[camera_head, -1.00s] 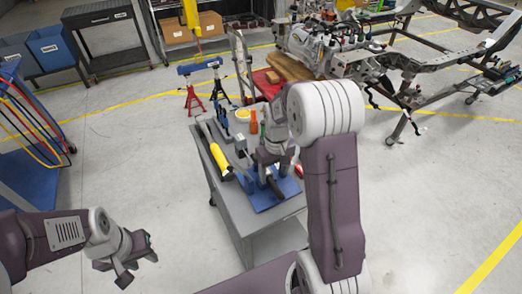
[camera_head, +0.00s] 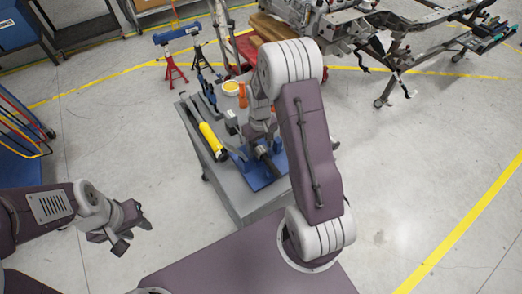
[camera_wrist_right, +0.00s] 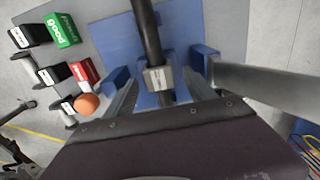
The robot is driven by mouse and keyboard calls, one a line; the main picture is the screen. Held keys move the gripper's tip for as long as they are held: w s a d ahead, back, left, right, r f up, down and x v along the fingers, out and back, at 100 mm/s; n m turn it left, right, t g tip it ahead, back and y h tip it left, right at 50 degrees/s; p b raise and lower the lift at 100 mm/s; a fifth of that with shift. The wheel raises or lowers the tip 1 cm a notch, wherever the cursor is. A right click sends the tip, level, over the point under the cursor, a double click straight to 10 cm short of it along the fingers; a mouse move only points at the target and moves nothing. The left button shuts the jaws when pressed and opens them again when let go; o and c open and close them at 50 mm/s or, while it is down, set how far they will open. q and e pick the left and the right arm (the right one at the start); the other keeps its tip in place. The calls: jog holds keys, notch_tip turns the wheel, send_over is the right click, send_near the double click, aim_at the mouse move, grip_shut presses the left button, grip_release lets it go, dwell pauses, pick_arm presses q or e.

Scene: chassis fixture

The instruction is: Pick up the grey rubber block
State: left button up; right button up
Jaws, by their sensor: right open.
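A small pale grey block (camera_wrist_right: 158,78) with a printed label sits at a black bar (camera_wrist_right: 147,35) over a blue plate in the right wrist view. It looks like the grey rubber block, but I cannot read its label. My right gripper (camera_wrist_right: 163,88) is open, with its fingers on either side of the block and a gap on both sides. In the head view my right gripper (camera_head: 264,150) is low over the blue plate (camera_head: 262,178), and my arm hides much of that spot. My left gripper (camera_head: 133,233) is open and empty, left of the cart.
The grey cart (camera_head: 236,200) carries a yellow-handled tool (camera_head: 212,138) and an orange bottle (camera_head: 242,96). The wrist view shows a green box (camera_wrist_right: 61,29), a red box (camera_wrist_right: 84,71) and an orange round thing (camera_wrist_right: 87,103). Open floor lies to the right.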

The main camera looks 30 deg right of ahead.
jog(key=shift+s+f, duration=0.1)
jog(key=shift+f, duration=0.5)
jog(key=shift+w+f, duration=0.2)
grip_shut()
notch_tip(320, 180, up, 4)
jog(key=shift+r, duration=0.1)
jog(key=s+d+r, duration=0.6)
jog(key=s+r, duration=0.1)
jog(key=s, duration=0.2)
jog(key=shift+s+d, duration=0.3)
jog(key=shift+s, duration=0.05)
